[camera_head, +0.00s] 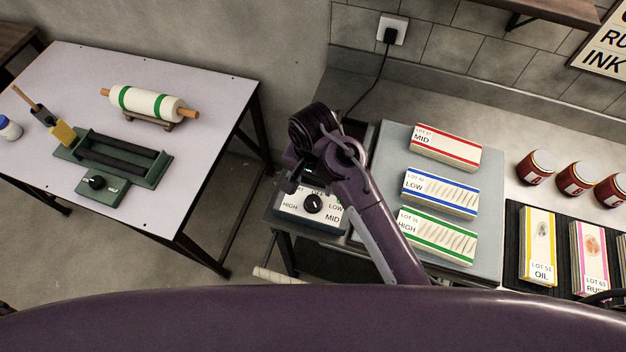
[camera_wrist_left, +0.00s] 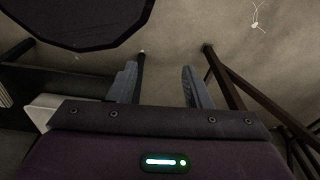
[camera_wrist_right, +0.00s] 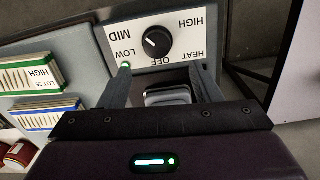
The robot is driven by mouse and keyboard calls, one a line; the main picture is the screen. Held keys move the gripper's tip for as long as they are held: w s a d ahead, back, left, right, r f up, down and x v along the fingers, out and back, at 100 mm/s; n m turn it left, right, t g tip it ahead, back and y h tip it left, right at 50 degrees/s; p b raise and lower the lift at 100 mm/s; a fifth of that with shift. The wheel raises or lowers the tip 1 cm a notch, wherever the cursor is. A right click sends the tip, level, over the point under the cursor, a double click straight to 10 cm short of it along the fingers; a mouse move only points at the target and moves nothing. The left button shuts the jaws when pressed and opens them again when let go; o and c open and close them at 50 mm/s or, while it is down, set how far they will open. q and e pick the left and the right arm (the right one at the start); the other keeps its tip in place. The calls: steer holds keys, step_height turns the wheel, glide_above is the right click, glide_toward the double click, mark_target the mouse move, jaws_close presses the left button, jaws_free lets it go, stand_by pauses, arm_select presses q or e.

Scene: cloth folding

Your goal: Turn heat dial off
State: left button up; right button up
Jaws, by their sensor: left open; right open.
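The heat dial (camera_head: 313,204) is a round black knob on a white panel marked OFF, LOW, MID and HIGH. It also shows in the right wrist view (camera_wrist_right: 156,43), where its white mark seems to lean toward MID; the exact setting is hard to tell. A small green light (camera_wrist_right: 125,66) glows near LOW. My right gripper (camera_head: 297,178) is open at the panel's back edge in the head view, apart from the knob. In the right wrist view its fingers are spread with the knob beyond them. My left gripper (camera_wrist_left: 164,82) is open and empty over the floor, outside the head view.
Beside the panel, a grey plate (camera_head: 397,145) holds stacks labelled MID, LOW and HIGH. Red-labelled jars (camera_head: 575,178) and a dark tray (camera_head: 512,222) lie to the right. A separate table (camera_head: 58,90) at left carries a roller (camera_head: 146,104) and a green device with another dial (camera_head: 96,183).

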mark_target(313, 200)
steer(key=shift+s+f+p, duration=0.45)
steer(key=shift+s+f, duration=0.25)
steer(key=shift+f, duration=0.35)
step_height(313, 200, down, 3)
steer(key=shift+w+r+p, duration=0.1)
steer(key=shift+r+p, duration=0.05)
steer(key=shift+p, duration=0.15)
steer(key=shift+w+f, duration=0.15)
steer(key=shift+f, duration=0.8)
steer(key=c, duration=1)
arm_select(q)
steer(key=s, duration=0.1)
steer(key=s+r, duration=0.1)
steer(key=s, duration=0.1)
steer(key=shift+s+r, duration=0.3)
steer(key=shift+r, duration=0.1)
